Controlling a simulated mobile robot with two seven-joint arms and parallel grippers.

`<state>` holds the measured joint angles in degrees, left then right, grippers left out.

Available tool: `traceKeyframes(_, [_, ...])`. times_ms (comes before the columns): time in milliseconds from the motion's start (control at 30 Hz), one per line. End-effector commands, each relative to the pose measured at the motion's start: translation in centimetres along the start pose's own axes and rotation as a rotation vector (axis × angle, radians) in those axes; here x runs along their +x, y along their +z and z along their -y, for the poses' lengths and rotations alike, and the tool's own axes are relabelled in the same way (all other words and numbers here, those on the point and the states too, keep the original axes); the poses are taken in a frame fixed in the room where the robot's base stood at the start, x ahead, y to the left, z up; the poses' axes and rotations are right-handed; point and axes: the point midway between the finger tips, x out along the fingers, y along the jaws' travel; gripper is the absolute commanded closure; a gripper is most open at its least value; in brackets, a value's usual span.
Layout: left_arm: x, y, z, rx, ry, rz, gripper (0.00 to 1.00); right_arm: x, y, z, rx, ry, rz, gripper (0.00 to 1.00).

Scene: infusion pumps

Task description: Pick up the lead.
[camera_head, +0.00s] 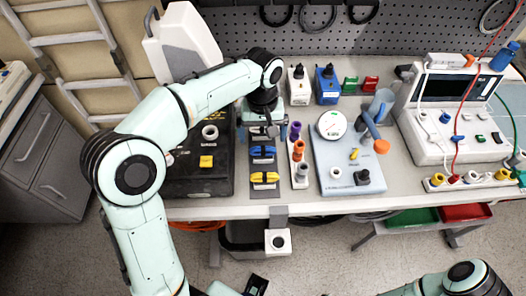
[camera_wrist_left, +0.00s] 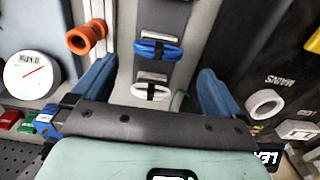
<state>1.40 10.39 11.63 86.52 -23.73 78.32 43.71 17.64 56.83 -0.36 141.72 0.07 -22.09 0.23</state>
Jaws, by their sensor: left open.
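Several coiled leads lie on a dark grey strip (camera_head: 265,191). A blue lead (camera_head: 262,153) and a yellow lead (camera_head: 264,178) show in the head view, the yellow one nearer the front edge. My left gripper (camera_head: 264,118) is over the strip's far part, behind the blue lead. In the left wrist view, the open jaws of my left gripper (camera_wrist_left: 155,72) stand on either side of a white lead (camera_wrist_left: 151,88), apart from it. The blue lead (camera_wrist_left: 160,49) lies beyond it, between and past the fingertips. A thin green wire shows beside the white lead. My right gripper does not show.
A pale rack with orange and grey connectors (camera_head: 300,152) stands close right of the strip. A black unit (camera_head: 200,185) is on its left. A gauge (camera_head: 331,124) on a light blue panel and a monitor (camera_head: 450,116) stand farther right. The pegboard closes off the back.

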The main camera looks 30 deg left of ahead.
Motion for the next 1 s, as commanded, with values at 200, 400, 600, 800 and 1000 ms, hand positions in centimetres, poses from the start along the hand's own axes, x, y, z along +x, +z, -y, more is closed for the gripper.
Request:
traceKeyframes(200, [2.4,0.0,0.0,0.000,0.000,0.000,0.00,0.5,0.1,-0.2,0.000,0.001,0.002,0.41])
traceKeyframes(400, [4.5,-0.1,-0.1,0.001,-0.002,0.002,0.00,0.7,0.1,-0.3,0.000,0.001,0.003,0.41])
traceKeyframes(600, [7.2,-0.1,-0.2,0.000,-0.001,0.001,0.00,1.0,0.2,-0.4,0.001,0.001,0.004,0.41])
traceKeyframes(800, [7.7,-0.2,-0.2,0.000,0.001,-0.001,0.00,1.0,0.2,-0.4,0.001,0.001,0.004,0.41])
traceKeyframes(1000, [7.6,-0.2,-0.2,0.000,0.000,-0.001,0.33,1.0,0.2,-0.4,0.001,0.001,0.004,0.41])
